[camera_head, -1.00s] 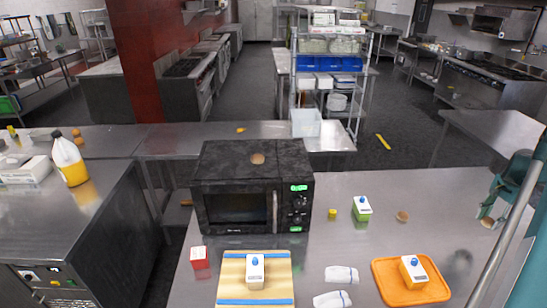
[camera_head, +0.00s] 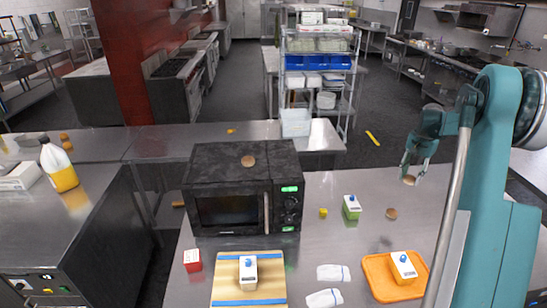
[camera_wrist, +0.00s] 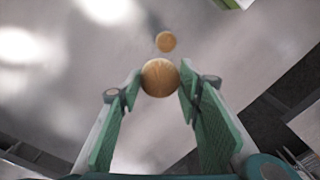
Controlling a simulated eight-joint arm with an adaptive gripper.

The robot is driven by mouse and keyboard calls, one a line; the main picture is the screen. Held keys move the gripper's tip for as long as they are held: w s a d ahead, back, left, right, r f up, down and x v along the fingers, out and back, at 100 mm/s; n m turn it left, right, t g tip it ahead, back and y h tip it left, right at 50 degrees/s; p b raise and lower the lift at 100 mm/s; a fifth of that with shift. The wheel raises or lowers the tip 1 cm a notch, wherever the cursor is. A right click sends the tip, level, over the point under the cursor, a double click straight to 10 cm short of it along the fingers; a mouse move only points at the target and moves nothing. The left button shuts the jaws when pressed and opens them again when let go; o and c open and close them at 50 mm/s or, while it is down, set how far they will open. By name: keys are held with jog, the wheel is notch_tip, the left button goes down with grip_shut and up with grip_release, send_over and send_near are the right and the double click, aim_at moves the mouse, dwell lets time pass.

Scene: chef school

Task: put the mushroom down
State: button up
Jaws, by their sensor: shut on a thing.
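My gripper (camera_head: 411,168) is above the right part of the steel counter. Its green fingers are shut on a small round brown mushroom (camera_head: 409,180). In the wrist view the mushroom (camera_wrist: 160,77) sits between the fingertips, clear of the counter as far as I can tell. A second similar brown round thing (camera_head: 391,213) lies on the counter, below and slightly left of the gripper in the head view. It also shows just beyond the held one in the wrist view (camera_wrist: 166,41). A third brown round thing (camera_head: 248,161) lies on top of the black microwave (camera_head: 215,165).
A green-and-white carton (camera_head: 352,208) and a small yellow piece (camera_head: 323,212) stand left of the gripper. A striped board (camera_head: 225,292) and white cloths (camera_head: 333,273) lie nearer. Bare counter surrounds the second brown thing.

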jog(key=w+a+r+n+p, duration=0.1)
jog(key=w+a+r, duration=0.1)
jog(key=a, duration=0.5)
jog(key=w+a+r+n, duration=0.2)
jog(key=w+a+r, duration=0.1)
jog(key=a, duration=0.4)
notch_tip(320, 180, up, 14)
jog(key=n+p, duration=0.3)
jog(key=n, duration=0.5)
send_over(282, 167)
jog(key=shift+f+p, duration=0.7)
jog(key=shift+f, duration=2.2)
jog(key=shift+f+p, duration=0.35)
jog(key=shift+f, duration=1.7)
jog(key=shift+f, duration=0.2)
